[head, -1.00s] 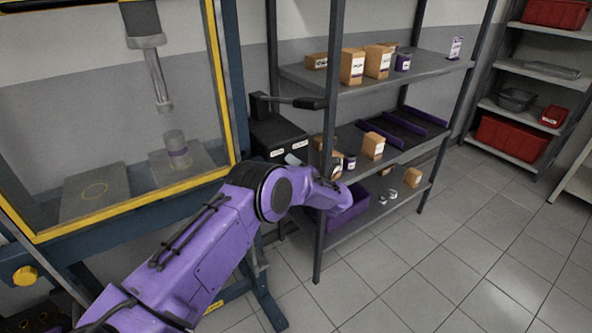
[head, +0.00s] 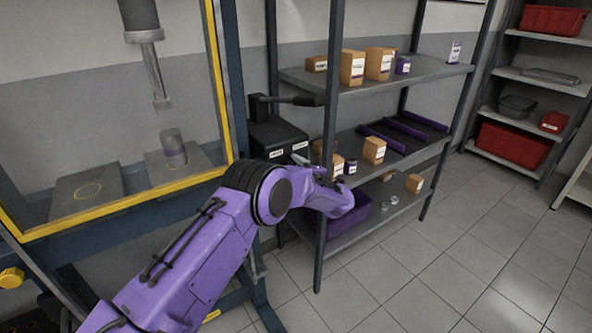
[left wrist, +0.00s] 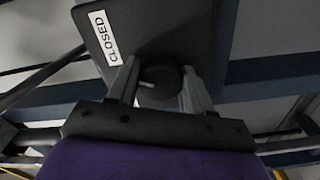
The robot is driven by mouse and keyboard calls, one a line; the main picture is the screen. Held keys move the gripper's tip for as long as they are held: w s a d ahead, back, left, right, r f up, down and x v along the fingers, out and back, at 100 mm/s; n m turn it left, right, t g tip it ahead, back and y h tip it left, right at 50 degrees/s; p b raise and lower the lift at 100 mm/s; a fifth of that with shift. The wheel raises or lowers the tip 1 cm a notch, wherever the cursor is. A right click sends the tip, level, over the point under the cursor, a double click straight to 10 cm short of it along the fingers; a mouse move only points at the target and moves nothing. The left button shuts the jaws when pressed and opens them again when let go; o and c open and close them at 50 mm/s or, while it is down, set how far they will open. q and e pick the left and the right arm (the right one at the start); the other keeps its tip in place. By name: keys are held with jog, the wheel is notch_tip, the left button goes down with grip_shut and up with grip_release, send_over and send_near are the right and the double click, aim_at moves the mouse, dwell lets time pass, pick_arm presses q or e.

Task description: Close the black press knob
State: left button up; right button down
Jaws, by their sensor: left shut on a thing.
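The black press knob (left wrist: 168,92) is round with a short white mark pointing left in the left wrist view. It sits on a dark control box (head: 272,134) beside the press, and the box also fills the top of the left wrist view (left wrist: 165,25). A white CLOSED label (left wrist: 98,38) is on the box, up and left of the knob. My left gripper (left wrist: 159,80) is shut on the knob, one grey finger on each side. In the head view my purple arm hides the knob. My right gripper is not in view.
The press with a yellow-edged frame (head: 221,90) stands left of the box. A metal shelf (head: 432,66) with cartons and a purple bin (head: 350,217) stands close on the right. Red bins (head: 512,145) are on a far rack. The tiled floor at right is clear.

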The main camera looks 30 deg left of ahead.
pick_arm(q)
jog(key=shift+m, duration=0.6)
jog(key=o, duration=1)
jog(key=b+v, duration=0.2)
jog(key=v, duration=0.8)
jog(key=shift+s+d+f, duration=0.1)
jog(key=shift+d, duration=0.2)
